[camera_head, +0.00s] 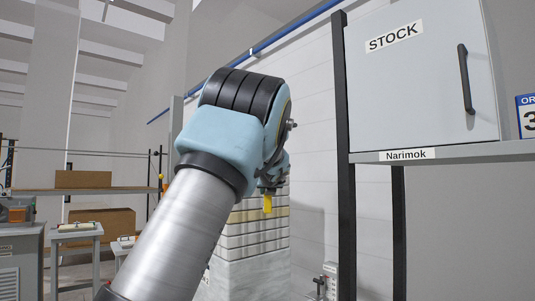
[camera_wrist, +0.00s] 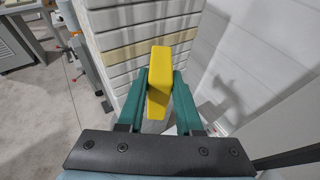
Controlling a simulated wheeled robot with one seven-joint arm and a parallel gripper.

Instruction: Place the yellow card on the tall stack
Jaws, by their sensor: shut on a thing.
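The yellow card (camera_wrist: 160,75) is a flat block between the two green fingers of my gripper (camera_wrist: 159,95) in the wrist view. My gripper is shut on it. In the head view the yellow card (camera_head: 267,203) shows small below my gripper (camera_head: 268,190), in front of the tall stack (camera_head: 250,240). The stack is made of several pale layers with a tan layer among them; its top is partly hidden by my arm. In the wrist view the stack (camera_wrist: 115,55) stands beyond the card. I cannot tell whether the card touches it.
A grey STOCK cabinet (camera_head: 420,85) with a black handle stands on a shelf (camera_head: 450,152) at right, with a dark post (camera_head: 343,150) beside it. The white wall (camera_head: 312,140) is behind the stack.

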